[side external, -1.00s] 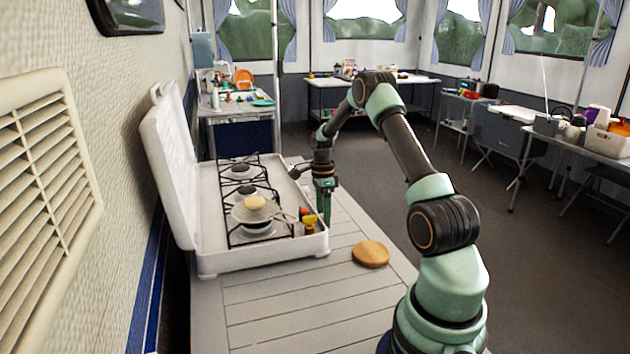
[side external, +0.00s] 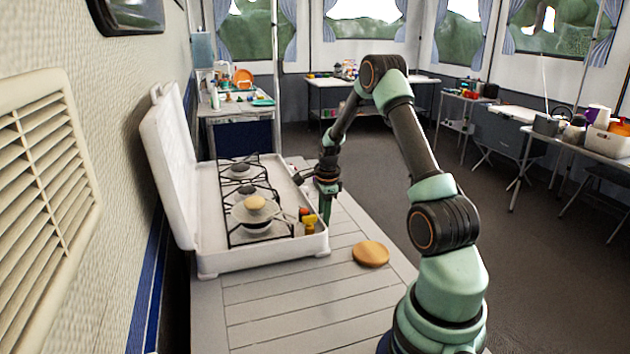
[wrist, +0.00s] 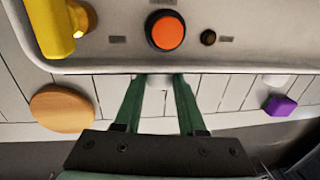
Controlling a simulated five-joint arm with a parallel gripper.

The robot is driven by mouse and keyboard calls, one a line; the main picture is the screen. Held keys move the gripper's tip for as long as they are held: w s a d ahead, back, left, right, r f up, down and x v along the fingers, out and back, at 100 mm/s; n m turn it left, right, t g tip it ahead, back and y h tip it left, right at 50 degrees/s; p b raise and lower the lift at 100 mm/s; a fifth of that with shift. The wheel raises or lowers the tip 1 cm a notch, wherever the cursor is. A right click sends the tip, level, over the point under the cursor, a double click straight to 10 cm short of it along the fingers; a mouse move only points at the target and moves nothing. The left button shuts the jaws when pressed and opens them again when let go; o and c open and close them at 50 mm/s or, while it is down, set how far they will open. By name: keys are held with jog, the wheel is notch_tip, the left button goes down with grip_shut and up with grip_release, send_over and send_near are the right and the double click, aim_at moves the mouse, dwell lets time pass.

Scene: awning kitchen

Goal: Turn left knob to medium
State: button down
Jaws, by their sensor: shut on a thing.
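A white camping stove (side external: 265,258) stands with its lid open on the slatted table. In the side external view my gripper (side external: 325,218) points down at the stove's front edge. In the wrist view its two green fingertips (wrist: 159,80) are shut on a short white knob (wrist: 157,84) at that edge, a finger on each side. Another white stub (wrist: 275,80) shows farther right along the edge. The gripped knob is hidden in the side external view, and its setting cannot be read.
A yellow item (wrist: 56,25) and an orange-capped round item (wrist: 166,31) sit on the stove top near its edge. A wooden disc (side external: 370,254) and a purple block (wrist: 280,105) lie on the table. A pan (side external: 252,213) sits on a burner.

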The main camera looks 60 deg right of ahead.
jog(key=shift+s+a+f+t+h, duration=0.1)
jog(key=shift+s+a+t+h, duration=0.1)
jog(key=shift+t+h, duration=0.7)
jog(key=shift+s+a+f+t+h, duration=0.1)
jog(key=shift+a+t+h, duration=0.05)
jog(key=shift+t+h, duration=0.75)
jog(key=c, duration=0.5)
grip_release()
jog(key=shift+r, duration=0.15)
jog(key=v, duration=1.2)
jog(key=shift+s, duration=0.2)
jog(key=shift+a, duration=0.1)
